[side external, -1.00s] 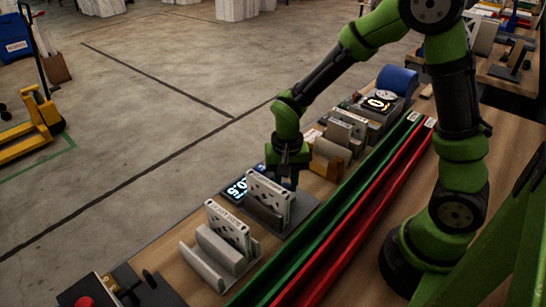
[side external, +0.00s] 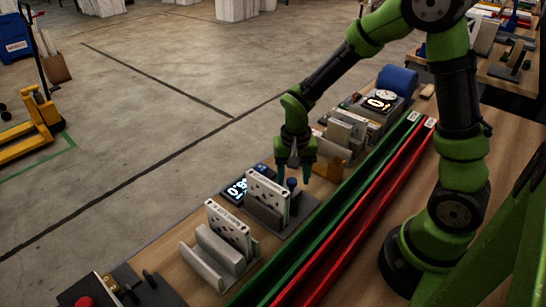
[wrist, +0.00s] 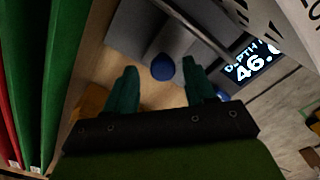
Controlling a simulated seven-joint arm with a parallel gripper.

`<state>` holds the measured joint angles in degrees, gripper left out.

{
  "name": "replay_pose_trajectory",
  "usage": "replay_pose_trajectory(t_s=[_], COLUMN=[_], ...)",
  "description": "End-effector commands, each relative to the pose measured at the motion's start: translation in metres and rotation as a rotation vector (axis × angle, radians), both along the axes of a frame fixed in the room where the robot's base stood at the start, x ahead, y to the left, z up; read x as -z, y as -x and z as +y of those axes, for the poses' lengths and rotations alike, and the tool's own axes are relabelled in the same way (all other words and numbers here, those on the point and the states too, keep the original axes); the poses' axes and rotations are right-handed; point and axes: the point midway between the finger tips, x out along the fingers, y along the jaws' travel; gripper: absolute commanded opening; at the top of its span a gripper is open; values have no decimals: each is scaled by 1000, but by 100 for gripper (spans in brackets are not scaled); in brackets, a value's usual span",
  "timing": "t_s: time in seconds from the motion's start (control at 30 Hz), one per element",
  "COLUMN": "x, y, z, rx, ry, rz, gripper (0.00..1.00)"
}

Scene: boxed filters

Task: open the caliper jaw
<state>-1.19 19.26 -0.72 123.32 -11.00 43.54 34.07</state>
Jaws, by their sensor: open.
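The caliper fixture (side external: 303,206) is a grey station on the bench with a blue knob (side external: 292,183) and a lit display (side external: 236,189). A pale boxed filter (side external: 268,191) stands upright in it, beside a grey block. In the wrist view the blue knob (wrist: 163,67) shows beyond and between my fingertips, and the display (wrist: 252,63) reads "DEPTH" and a number starting with 46. My gripper (side external: 293,172) is open and empty, fingers pointing down just above the knob. I cannot tell how wide the caliper jaw stands.
Another boxed filter (side external: 228,226) stands in a grey holder (side external: 213,256) at the front. Long green (side external: 345,208) and red (side external: 368,208) channels run along the right side. More stations and a second display (side external: 379,104) lie behind my gripper.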

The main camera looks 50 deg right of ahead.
Motion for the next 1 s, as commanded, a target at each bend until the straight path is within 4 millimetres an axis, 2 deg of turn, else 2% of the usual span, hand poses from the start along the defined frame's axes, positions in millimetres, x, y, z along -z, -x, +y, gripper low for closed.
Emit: replay_pose_trajectory(t_s=[0.17, 0.5, 0.7, 0.83, 1.0], x=[-18, -99, -141, -158, -168], y=[-2, -2, -1, -1, 0], z=[1, 0, 0, 0, 0], rx=[-1, -1, 0, 0, 0], ry=[0, -1, 0, 1, 1], rz=[-7, -9, -7, -4, -1], gripper=[55, 55, 55, 55, 55])
